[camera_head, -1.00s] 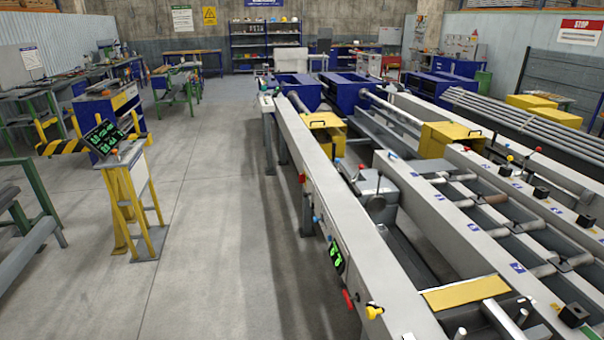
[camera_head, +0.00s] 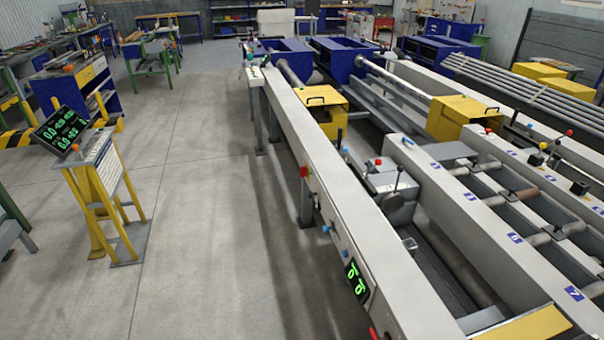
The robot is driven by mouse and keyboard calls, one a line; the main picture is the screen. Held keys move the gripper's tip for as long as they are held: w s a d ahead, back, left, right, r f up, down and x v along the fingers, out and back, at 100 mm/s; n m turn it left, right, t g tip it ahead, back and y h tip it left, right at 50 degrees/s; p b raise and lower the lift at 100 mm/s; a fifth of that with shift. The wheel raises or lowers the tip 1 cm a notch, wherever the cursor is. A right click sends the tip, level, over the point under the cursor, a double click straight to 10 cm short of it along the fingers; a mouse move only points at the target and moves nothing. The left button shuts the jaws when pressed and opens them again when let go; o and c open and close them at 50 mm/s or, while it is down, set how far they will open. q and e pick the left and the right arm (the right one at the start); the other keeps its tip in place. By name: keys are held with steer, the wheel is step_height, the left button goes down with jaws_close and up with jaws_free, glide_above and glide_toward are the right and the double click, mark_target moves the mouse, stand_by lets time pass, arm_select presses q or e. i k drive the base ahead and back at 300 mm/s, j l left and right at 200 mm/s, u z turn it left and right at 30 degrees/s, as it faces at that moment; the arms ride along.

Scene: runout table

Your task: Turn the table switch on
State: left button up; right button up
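The runout table (camera_head: 300,130) is a long pale grey beam and frame running from the lower right to the back middle. Its near side face carries a red box-like part (camera_head: 304,171), a small blue knob (camera_head: 326,229) and a black panel with green symbols (camera_head: 356,281). A red part (camera_head: 373,333) shows at the bottom edge. I cannot tell which of these is the table switch, or whether it is on. Neither of my grippers is in view.
A yellow stand (camera_head: 103,190) with a green-lit display (camera_head: 59,130) stands at the left. Workbenches and a blue cabinet (camera_head: 80,87) are behind it. The concrete floor (camera_head: 205,200) between the stand and the table is clear. Yellow boxes (camera_head: 322,98) sit along the table.

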mark_target(303, 171)
steer(key=i+j+z, duration=0.1)
steer(key=i+j, duration=0.55)
steer(key=i, duration=0.3)
steer(key=i+j, duration=0.7)
steer(key=i, duration=0.25)
steer(key=i+j+z, duration=0.15)
steer(key=i+j, duration=0.55)
steer(key=i, duration=0.25)
